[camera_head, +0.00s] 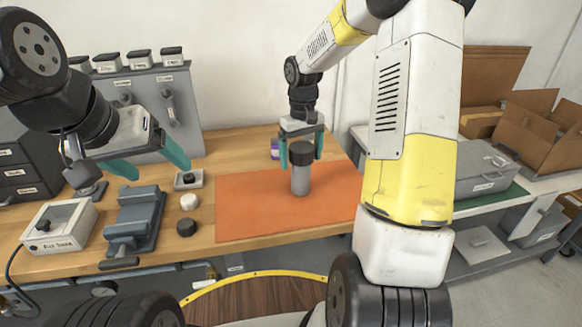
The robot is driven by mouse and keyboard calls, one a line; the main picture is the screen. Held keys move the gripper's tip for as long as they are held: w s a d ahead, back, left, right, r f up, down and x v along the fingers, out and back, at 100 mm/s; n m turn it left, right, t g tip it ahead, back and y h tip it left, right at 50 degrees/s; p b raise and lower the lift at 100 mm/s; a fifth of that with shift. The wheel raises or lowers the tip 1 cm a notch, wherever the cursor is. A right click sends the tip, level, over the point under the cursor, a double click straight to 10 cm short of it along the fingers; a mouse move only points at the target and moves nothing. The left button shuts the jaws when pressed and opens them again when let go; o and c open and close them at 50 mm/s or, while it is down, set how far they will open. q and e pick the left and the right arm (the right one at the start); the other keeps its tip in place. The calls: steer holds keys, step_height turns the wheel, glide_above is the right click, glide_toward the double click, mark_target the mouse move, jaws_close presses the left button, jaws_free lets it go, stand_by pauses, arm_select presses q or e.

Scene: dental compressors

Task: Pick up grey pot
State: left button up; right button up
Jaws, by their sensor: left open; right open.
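The grey pot (301,183) is a small upright cylinder with a dark top, standing on the orange mat (245,205). My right gripper (301,160) is above the pot with its teal fingers pointing down, one on each side of the pot's upper part. Its jaws are open; I cannot tell whether either finger touches the pot. My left gripper (161,172) is open and empty, above the left part of the wooden table, well apart from the pot.
A blue-grey vise (137,218), a labelled white box (62,228), and white (189,201) and black (186,227) round pieces are left of the mat. A purple-labelled container (275,149) stands behind the pot. Cardboard boxes (535,135) are at right. The mat's left part is clear.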

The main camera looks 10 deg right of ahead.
mark_target(301, 174)
steer(key=shift+f, duration=1.6)
jaws_close()
steer(key=shift+r, duration=0.1)
